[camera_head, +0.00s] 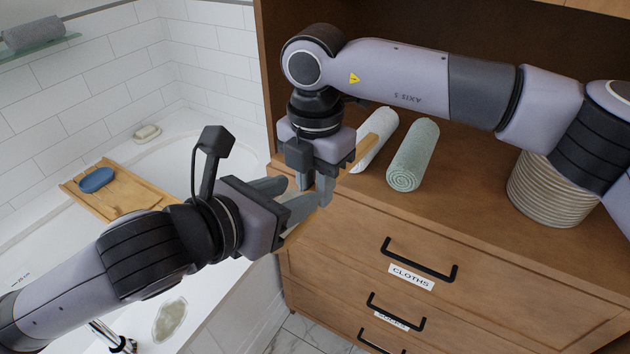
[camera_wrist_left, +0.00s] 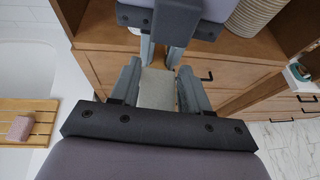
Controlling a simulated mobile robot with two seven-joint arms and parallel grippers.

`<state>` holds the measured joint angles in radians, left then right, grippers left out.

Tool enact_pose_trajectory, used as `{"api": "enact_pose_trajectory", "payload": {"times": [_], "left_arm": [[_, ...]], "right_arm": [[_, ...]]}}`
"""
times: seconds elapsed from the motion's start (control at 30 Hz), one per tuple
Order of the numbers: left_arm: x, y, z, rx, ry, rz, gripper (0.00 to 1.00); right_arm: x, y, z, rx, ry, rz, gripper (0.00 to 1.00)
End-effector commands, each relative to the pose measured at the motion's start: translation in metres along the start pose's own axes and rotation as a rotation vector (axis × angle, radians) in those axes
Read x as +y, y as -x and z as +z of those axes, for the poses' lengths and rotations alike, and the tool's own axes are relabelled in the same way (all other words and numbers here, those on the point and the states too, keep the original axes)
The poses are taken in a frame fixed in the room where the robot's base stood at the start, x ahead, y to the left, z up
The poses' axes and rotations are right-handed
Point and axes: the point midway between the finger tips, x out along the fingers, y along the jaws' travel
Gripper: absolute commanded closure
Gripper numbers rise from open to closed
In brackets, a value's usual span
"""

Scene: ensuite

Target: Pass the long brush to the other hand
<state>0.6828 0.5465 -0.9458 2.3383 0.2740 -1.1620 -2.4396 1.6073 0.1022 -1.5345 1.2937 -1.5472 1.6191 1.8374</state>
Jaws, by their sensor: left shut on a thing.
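In the left wrist view the right fingers (camera_wrist_left: 160,52) stand at the top centre. The hands hide the brush's middle, and whether the right fingers press on it is unclear.
A wooden cabinet with drawers (camera_head: 450,285) stands at right, bearing a green rolled towel (camera_head: 412,155), a white rolled towel (camera_head: 376,140) and a ribbed basket (camera_head: 545,190). A bathtub (camera_head: 180,150) at left carries a wooden tray (camera_head: 120,200) with a blue brush or sponge (camera_head: 96,179).

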Motion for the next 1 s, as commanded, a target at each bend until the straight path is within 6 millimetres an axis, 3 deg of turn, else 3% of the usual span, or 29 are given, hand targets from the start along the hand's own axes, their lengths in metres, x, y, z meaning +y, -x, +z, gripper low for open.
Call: {"api": "enact_pose_trajectory", "payload": {"times": [0.07,0.1,0.17,0.57,1.0], "left_arm": [[-0.004,0.001,0.001,-0.003,0.001,-0.014,0.88],[-0.005,0.001,0.001,-0.003,0.001,-0.015,0.44],[-0.005,0.001,0.001,-0.003,0.001,-0.015,0.25],[-0.003,0.002,0.005,-0.004,-0.001,-0.01,0.24],[-0.004,0.025,0.061,-0.008,-0.002,-0.012,0.24]], "right_arm": [[0.002,0.001,-0.001,0.0,0.002,0.006,1.0],[0.002,0.001,-0.001,0.001,0.002,0.007,1.0],[0.002,0.001,-0.001,0.001,0.002,0.007,1.0],[0.001,0.001,-0.001,0.0,0.002,0.005,1.0],[0.001,0.001,-0.001,0.0,0.002,0.005,1.0]]}}
